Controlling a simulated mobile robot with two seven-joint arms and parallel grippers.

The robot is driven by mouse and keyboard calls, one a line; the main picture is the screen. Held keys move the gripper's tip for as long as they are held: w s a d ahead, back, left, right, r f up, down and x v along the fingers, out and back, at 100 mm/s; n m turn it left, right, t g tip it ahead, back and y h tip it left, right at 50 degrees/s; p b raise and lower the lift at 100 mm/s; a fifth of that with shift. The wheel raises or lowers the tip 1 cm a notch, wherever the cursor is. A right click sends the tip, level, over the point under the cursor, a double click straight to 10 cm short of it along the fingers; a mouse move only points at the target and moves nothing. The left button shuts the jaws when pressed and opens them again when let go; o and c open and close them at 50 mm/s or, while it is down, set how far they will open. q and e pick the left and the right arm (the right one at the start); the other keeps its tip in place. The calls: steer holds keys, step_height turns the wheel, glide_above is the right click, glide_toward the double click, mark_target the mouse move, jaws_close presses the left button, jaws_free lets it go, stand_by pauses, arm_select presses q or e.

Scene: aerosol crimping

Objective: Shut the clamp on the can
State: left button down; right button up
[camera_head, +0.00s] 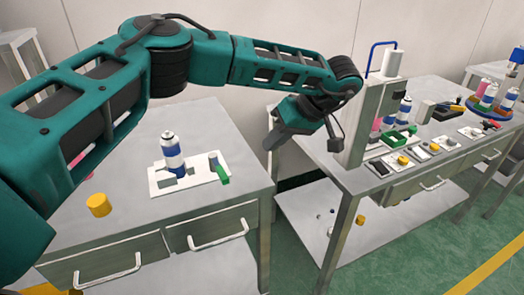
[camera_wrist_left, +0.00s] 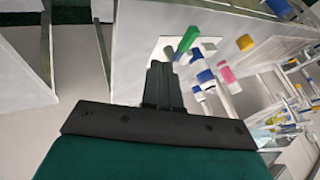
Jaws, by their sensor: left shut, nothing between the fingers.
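A white and blue can (camera_head: 172,153) stands upright on a white base plate (camera_head: 190,182) on the left table. The clamp's green handle (camera_head: 222,173) is at the plate's right end, beside a grey block (camera_head: 213,160). Another grey block (camera_head: 166,180) is close by the can's left front. A gap shows between can and handle, so the clamp looks open. My left gripper (camera_head: 270,141) hangs above and right of the clamp, apart from it, pointing down. In the left wrist view its fingers (camera_wrist_left: 161,72) are together and empty, with the green handle (camera_wrist_left: 188,40) beyond them. My right gripper is not in view.
A yellow cylinder (camera_head: 98,205) stands at the left table's front. A gap of floor separates it from the right table (camera_head: 345,178), which carries a grey column (camera_head: 365,120), a green tray (camera_head: 400,135), small parts and more cans. The left table's front right is bare.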

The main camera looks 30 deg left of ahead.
mark_target(226, 174)
arm_select(q)
steer(key=shift+n+g, duration=0.3)
steer(key=shift+n, duration=0.2)
steer(key=x, duration=0.3)
steer(key=b+x, duration=0.1)
steer(key=x, duration=0.5)
steer(key=shift+w+f, duration=0.1)
steer(key=shift+w, duration=0.15)
steer(key=shift+s+a, duration=0.55)
steer(key=shift+s, duration=0.2)
steer(key=shift+s+a, duration=0.5)
steer(key=shift+s, duration=0.3)
steer(key=shift+p, duration=0.3)
steer(key=shift+s+a+r+m+p, duration=0.25)
steer(key=shift+s+m+p, duration=0.1)
steer(key=shift+p, duration=0.2)
steer(key=shift+s+a+f, duration=0.1)
steer(key=shift+s, duration=0.1)
steer(key=shift+f, duration=0.15)
